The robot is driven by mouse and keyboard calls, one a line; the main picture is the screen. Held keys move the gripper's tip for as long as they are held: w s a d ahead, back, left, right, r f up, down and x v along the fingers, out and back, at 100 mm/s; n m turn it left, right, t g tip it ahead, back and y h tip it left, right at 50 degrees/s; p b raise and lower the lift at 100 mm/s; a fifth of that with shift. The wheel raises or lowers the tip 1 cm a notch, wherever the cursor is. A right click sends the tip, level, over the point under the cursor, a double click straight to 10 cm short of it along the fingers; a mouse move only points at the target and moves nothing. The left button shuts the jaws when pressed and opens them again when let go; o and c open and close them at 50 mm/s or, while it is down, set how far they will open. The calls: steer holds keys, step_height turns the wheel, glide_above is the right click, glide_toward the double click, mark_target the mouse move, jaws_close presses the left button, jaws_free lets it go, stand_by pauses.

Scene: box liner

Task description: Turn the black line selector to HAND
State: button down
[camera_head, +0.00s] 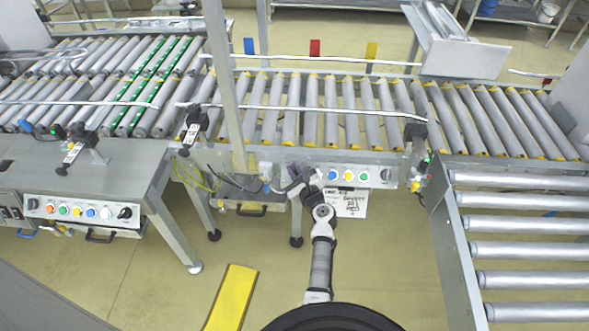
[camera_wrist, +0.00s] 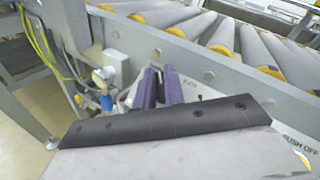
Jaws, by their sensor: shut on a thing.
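My gripper (camera_head: 299,180) is at the left end of the middle control panel (camera_head: 374,185), on the front of the conveyor. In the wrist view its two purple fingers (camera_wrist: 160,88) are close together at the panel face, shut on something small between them. The fingers hide that thing, so I cannot see the selector's handle or its pointing direction. A label that seems to read AUTO (camera_wrist: 189,79) shows just right of the fingers. A black knob (camera_head: 386,174) sits at the panel's right end, apart from my gripper.
A grey box (camera_wrist: 115,66) with cables stands close on the left. Rollers (camera_head: 345,110) run above the panel. A second panel (camera_head: 84,211) is at the left. Floor in front is mostly clear.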

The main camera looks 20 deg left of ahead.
steer(key=shift+d+f+n+g, duration=0.15)
steer(key=shift+f+n+g, duration=0.25)
steer(key=shift+n+g, duration=0.25)
steer(key=shift+n+y, duration=0.3)
steer(key=shift+n, duration=0.05)
steer(key=shift+d, duration=0.1)
steer(key=c, duration=1.5)
jaws_free()
steer(key=shift+r, duration=0.1)
steer(key=b+v, duration=0.1)
steer(key=v, duration=1.2)
steer(key=shift+s+d, duration=0.2)
steer(key=shift+d, duration=0.05)
